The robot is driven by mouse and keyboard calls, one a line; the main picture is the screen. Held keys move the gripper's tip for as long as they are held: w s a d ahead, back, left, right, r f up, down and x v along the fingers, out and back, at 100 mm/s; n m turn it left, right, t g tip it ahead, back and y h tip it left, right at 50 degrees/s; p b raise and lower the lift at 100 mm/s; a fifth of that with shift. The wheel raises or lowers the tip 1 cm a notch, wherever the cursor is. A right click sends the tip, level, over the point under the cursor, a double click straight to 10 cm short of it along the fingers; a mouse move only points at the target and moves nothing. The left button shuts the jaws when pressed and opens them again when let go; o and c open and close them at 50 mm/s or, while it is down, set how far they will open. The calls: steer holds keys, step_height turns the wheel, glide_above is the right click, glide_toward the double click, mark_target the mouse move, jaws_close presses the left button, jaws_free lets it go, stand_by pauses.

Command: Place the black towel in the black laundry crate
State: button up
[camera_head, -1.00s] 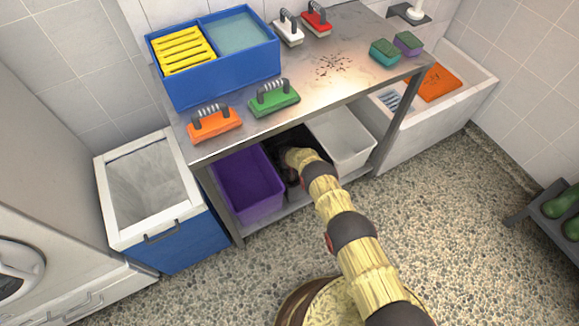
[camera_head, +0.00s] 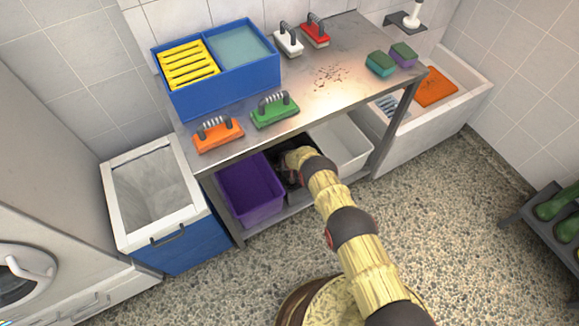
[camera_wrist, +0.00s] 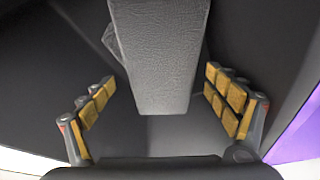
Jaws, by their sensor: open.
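The black laundry crate (camera_head: 286,178) stands on the low shelf under the metal table, between a purple and a white crate. My arm's end hides part of it in the head view. The black towel (camera_wrist: 158,60), a dark grey textured slab in the wrist view, lies within the dark walls of the black crate (camera_wrist: 50,65). My gripper (camera_wrist: 161,98) is open over the crate, its padded fingers on either side of the towel's near end. Gaps show between both fingers and the towel. The towel cannot be made out in the head view.
The purple crate (camera_head: 250,188) and white crate (camera_head: 342,145) flank the black one closely. The tabletop (camera_head: 345,85) overhangs them, bearing a blue bin (camera_head: 225,90), brushes and sponges. A blue-and-white hamper (camera_head: 160,240) stands left. The speckled floor in front is clear.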

steer(key=shift+p+v, duration=3.55)
steer(key=shift+p, duration=0.55)
steer(key=shift+s+r+p, duration=0.1)
steer(key=shift+r+p, duration=0.05)
steer(key=shift+p, duration=0.2)
